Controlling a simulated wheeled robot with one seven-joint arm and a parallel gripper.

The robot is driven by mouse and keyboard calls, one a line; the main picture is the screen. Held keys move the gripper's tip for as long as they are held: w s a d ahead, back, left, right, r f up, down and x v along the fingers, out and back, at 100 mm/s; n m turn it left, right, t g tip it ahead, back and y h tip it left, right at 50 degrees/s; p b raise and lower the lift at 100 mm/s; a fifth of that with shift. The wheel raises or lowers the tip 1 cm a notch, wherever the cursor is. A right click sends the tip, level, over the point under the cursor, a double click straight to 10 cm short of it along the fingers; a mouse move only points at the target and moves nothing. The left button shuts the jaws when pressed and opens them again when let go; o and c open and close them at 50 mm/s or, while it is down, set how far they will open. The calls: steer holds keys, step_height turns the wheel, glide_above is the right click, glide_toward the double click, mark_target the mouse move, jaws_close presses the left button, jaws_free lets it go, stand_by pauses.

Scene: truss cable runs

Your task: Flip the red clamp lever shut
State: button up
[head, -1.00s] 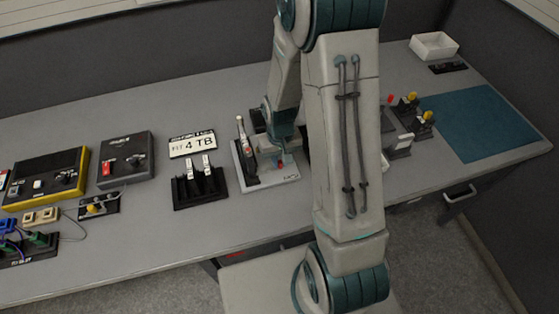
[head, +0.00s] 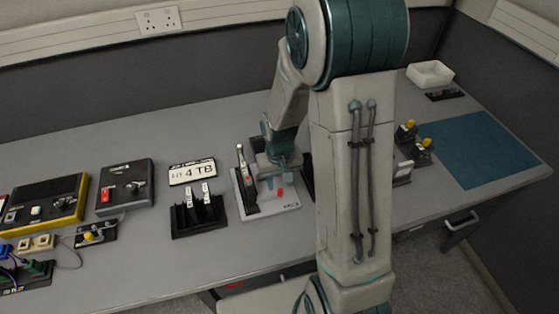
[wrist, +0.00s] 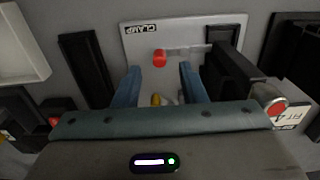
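The red clamp lever (wrist: 160,58) shows in the wrist view as a red knob at the end of a grey bar. It lies over a pale board (wrist: 140,44) labelled CLAMP. In the head view its red tip (head: 280,191) is just below my gripper (head: 279,175). In the wrist view my gripper (wrist: 160,78) is open, with two blue fingers apart. The red knob is just beyond the fingertips, in line with the gap, and nothing is held. A yellow part (wrist: 156,100) shows between the fingers. The lever's pivot is not clear.
A black upright block (wrist: 232,75) stands close to the right finger. In the head view, a black rack (head: 198,217) is left of the board and a teal mat (head: 485,150) lies at the right. My arm hides part of the table right of the board.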

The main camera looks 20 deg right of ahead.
mark_target(280, 191)
step_height(280, 191, up, 10)
stand_by(0.4)
stand_by(0.3)
steer(key=s+r+t, duration=0.3)
steer(key=s+r, duration=0.6)
steer(key=s, duration=0.5)
steer(key=shift+r, duration=0.35)
stand_by(1.0)
